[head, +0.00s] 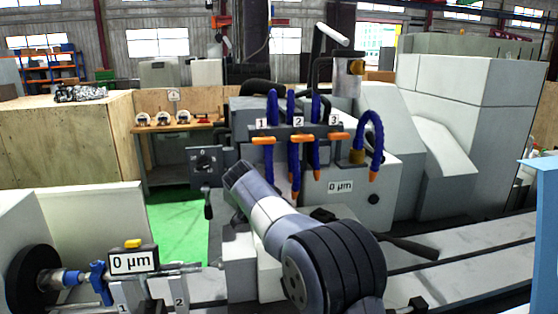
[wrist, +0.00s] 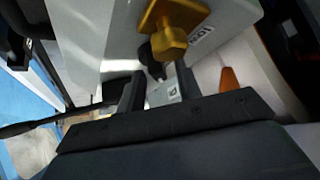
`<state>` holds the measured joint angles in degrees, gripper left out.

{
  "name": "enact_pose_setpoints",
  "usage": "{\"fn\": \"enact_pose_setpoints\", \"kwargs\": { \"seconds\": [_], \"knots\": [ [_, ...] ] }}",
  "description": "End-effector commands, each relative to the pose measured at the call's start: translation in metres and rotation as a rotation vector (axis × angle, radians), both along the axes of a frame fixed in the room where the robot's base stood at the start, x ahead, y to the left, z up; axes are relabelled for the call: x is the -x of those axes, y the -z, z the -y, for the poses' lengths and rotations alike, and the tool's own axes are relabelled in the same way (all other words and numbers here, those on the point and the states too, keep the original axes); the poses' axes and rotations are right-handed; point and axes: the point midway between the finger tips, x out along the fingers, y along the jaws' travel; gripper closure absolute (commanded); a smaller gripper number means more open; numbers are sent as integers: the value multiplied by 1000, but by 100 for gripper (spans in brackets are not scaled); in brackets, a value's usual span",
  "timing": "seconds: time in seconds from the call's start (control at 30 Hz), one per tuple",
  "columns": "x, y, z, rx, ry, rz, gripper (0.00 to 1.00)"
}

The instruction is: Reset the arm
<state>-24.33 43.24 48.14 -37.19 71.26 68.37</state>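My arm (head: 275,220) rises from the bottom middle of the head view and points up and left in front of the grinder (head: 365,190). My gripper is not distinguishable in the head view. In the wrist view my gripper (wrist: 160,88) shows two dark fingers standing apart, with no object seen held between them. Beyond the fingers is a pale grey machine surface (wrist: 105,45) with a yellow, knob-like fitting (wrist: 172,35) and a small label beside it. I cannot tell how far the fingers are from it.
Blue hoses (head: 294,150) with orange tips hang on the grinder. A gauge display (head: 134,260) reading 0 µm sits at lower left, beside a black wheel (head: 32,280). A bench with dials (head: 178,126) and a wooden crate (head: 70,140) stand behind. Green floor (head: 178,225) shows at left.

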Motion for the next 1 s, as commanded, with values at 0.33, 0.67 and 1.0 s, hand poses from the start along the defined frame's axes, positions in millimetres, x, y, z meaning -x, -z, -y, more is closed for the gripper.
{"fn": "enact_pose_setpoints", "kwargs": {
  "seconds": [0.33,0.67,1.0],
  "knots": [
    [-3,8,5,0,-145,-1,67],
    [-3,7,4,1,-165,-2,67],
    [-4,5,3,1,-86,-3,67]
  ]
}}
